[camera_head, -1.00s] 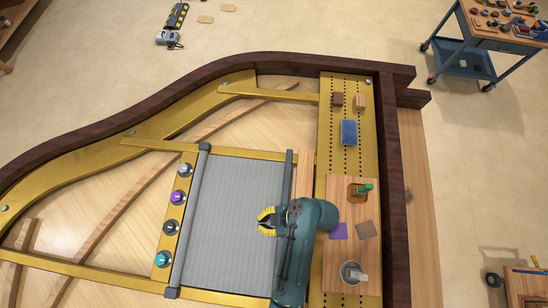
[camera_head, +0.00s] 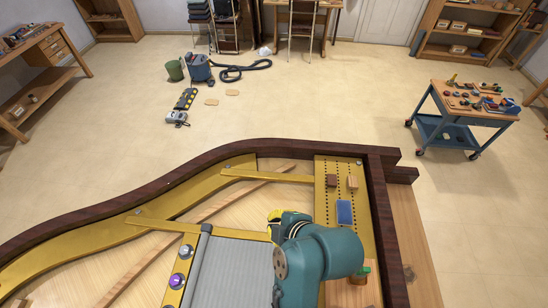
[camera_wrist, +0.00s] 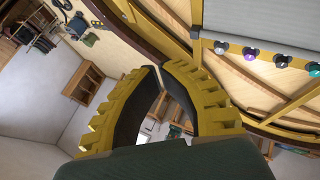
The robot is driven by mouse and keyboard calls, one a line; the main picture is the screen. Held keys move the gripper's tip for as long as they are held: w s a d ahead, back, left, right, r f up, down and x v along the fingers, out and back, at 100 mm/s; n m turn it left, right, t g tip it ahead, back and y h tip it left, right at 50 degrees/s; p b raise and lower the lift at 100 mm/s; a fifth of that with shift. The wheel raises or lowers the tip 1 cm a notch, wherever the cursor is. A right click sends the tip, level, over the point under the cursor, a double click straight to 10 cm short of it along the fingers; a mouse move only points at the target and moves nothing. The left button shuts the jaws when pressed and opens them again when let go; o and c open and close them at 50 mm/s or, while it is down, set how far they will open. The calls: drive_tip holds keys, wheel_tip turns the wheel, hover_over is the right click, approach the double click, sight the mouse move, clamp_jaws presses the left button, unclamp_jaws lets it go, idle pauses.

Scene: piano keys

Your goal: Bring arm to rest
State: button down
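My gripper (camera_head: 275,216) has yellow ridged fingers. In the head view it is partly behind my teal arm, above the piano's golden frame. It also shows in the wrist view (camera_wrist: 159,68), where the two fingertips meet with nothing held between them. A see-through gap is left between the dark inner pads further back. My teal arm (camera_head: 318,262) is raised over the right part of the open piano and covers much of the grey panel (camera_head: 228,262). The wrist view looks sideways across the room and the piano.
The dark piano rim (camera_head: 228,156) curves around the work area. A blue block (camera_head: 345,213) and two small wooden blocks sit on the golden strip at right. Coloured knobs (camera_head: 181,252) line the panel's left. A tool cart (camera_head: 468,105) stands beyond. The floor between is mostly clear.

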drive_tip(key=w+r+m+t+h, duration=0.1)
drive_tip(key=w+r+m+t, duration=0.15)
drive_tip(key=r, duration=0.55)
drive_tip(key=w+r+m+t, duration=0.1)
drive_tip(key=r+m+t, duration=0.15)
drive_tip(key=r, duration=0.45)
drive_tip(key=s+d+r+m+t+h, duration=0.1)
drive_tip(key=s+d+r+m+t, duration=0.1)
drive_tip(key=r, duration=0.6)
drive_tip(key=s+d+r+m+t+h, duration=0.2)
drive_tip(key=s+r+m+t, duration=0.1)
drive_tip(key=r+m+t, duration=0.2)
drive_tip(key=s+d+r+m+t+h, duration=0.1)
drive_tip(key=s+d+r+m+t, duration=0.1)
drive_tip(key=r+m, duration=0.4)
wheel_tip(320, 180, up, 5)
drive_tip(key=shift+s+r+m+t+h+p, duration=0.15)
drive_tip(key=shift+s+m+t+h+p, duration=0.3)
drive_tip(key=shift+t, duration=0.45)
